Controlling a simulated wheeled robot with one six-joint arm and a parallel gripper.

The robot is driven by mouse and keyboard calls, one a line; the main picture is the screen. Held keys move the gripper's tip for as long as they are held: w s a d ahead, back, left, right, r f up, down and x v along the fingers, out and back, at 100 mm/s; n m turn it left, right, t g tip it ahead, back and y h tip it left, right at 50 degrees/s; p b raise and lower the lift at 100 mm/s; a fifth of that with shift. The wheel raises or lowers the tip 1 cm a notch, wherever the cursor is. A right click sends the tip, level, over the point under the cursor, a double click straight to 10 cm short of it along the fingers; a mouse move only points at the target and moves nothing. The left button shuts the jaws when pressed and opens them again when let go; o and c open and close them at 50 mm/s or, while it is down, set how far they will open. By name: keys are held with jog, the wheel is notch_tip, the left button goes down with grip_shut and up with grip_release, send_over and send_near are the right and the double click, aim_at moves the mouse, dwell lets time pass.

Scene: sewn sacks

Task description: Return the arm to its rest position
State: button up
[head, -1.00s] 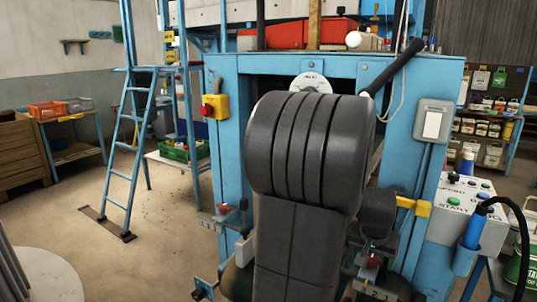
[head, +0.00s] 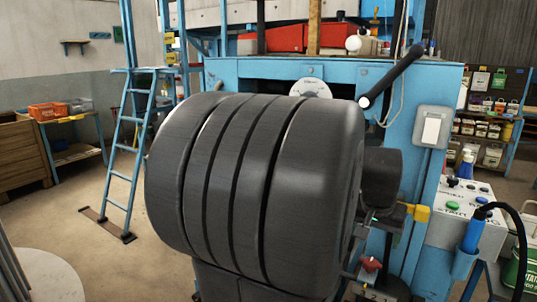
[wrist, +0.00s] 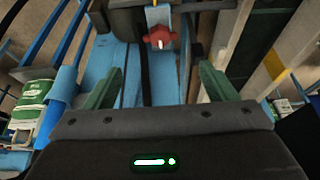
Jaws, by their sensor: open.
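My gripper (wrist: 160,76) is open in the wrist view, its two green fingers spread wide with nothing between them. A red knob-like part (wrist: 160,38) on the blue machine frame lies ahead of the fingers, apart from them. In the head view my large dark grey arm link fills the middle and hides much of the blue machine (head: 408,150). My gripper's fingers cannot be made out in the head view.
A lever with a black grip (head: 400,72) rises near my arm's upper right. A control box (head: 465,212) with coloured buttons stands right. A blue ladder (head: 128,150) stands left. Open floor (head: 70,205) lies on the left.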

aim_at(371, 262)
jog(key=b+x, duration=0.1)
jog(key=x, duration=1.1)
jog(key=shift+d+f+b, duration=0.1)
jog(key=shift+f+b, duration=0.2)
jog(key=shift+f, duration=0.15)
jog(key=shift+r, duration=0.1)
jog(key=shift+s+n, duration=0.15)
jog(key=shift+n, duration=0.45)
jog(key=shift+d+n+t+y+b, duration=0.15)
jog(key=shift+n+y, duration=0.5)
jog(key=shift+n, duration=0.75)
jog(key=shift+d+n+t+y+b, duration=0.15)
jog(key=shift+n+y, duration=0.5)
jog(key=shift+n, duration=0.75)
jog(key=s+r, duration=0.2)
jog(key=r, duration=0.1)
jog(key=shift+s, duration=0.3)
jog(key=s, duration=1)
jog(key=shift+d, duration=0.35)
jog(key=shift+f, duration=0.1)
